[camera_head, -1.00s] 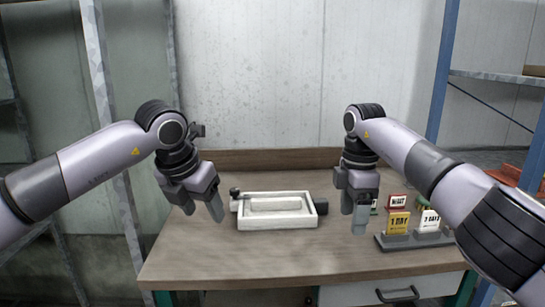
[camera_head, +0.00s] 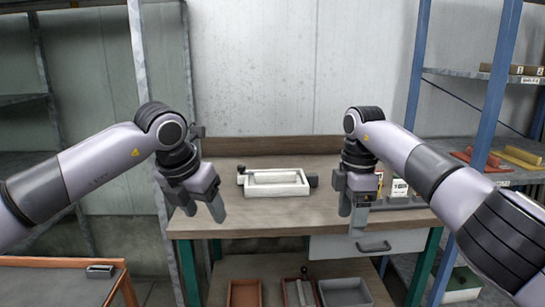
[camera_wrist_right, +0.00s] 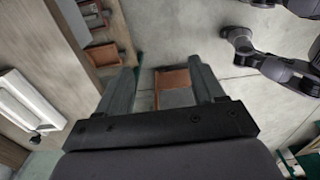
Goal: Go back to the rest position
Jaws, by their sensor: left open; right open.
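My left gripper (camera_head: 204,212) hangs in the air in front of the workbench's left part, open and empty. My right gripper (camera_head: 351,215) hangs before the bench's right part, open and empty. In the right wrist view its two fingers (camera_wrist_right: 160,72) stand apart with nothing between them. Both forearms come in from the sides, with the wrists bent down. A white rectangular tray-like mould (camera_head: 275,191) lies on the wooden workbench (camera_head: 290,219), beyond and between the grippers. The mould also shows at the left of the right wrist view (camera_wrist_right: 30,103).
A rack with upright labelled cards (camera_head: 400,189) stands behind my right gripper, partly hidden. Bins (camera_head: 244,293) sit on the bench's lower shelf. An orange-framed table (camera_head: 60,262) is at lower left. Blue-framed shelving (camera_head: 497,80) stands at right. Bare floor shows in the wrist view.

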